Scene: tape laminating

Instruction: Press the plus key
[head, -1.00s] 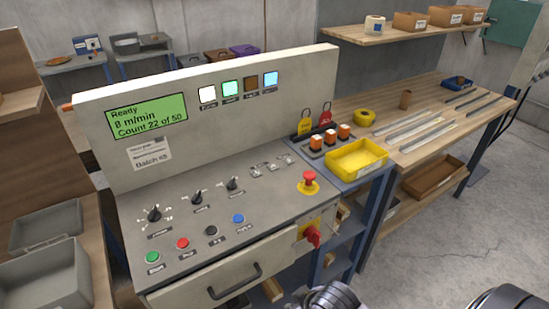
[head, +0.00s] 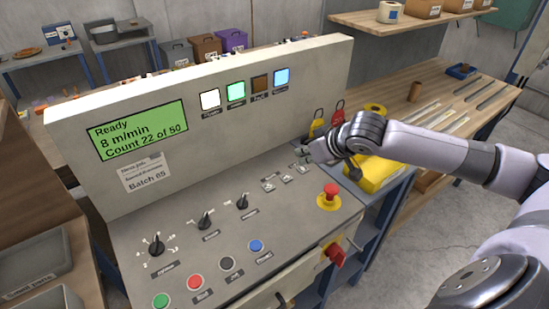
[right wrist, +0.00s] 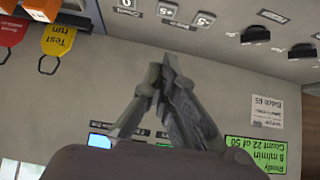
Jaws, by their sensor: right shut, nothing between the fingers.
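Three small pale keys sit in a row on the sloped console (head: 190,262), right of the black knobs. They show in the head view as a left key (head: 268,187), a middle key (head: 285,179) and a right key (head: 300,168). In the upside-down right wrist view they are a key (right wrist: 203,18), a middle key (right wrist: 167,10) and a key at the top edge (right wrist: 127,4). Their marks are too small to tell surely which is plus. My right gripper (head: 309,152) is shut and empty by the right end of the row; contact cannot be told. My left gripper is out of view.
A red emergency button (head: 330,190) stands just right of the keys. A yellow bin (head: 372,175) lies beneath my right forearm. The upright panel with its green display (head: 140,130) rises behind. Yellow and red tags (right wrist: 57,50) hang near the gripper.

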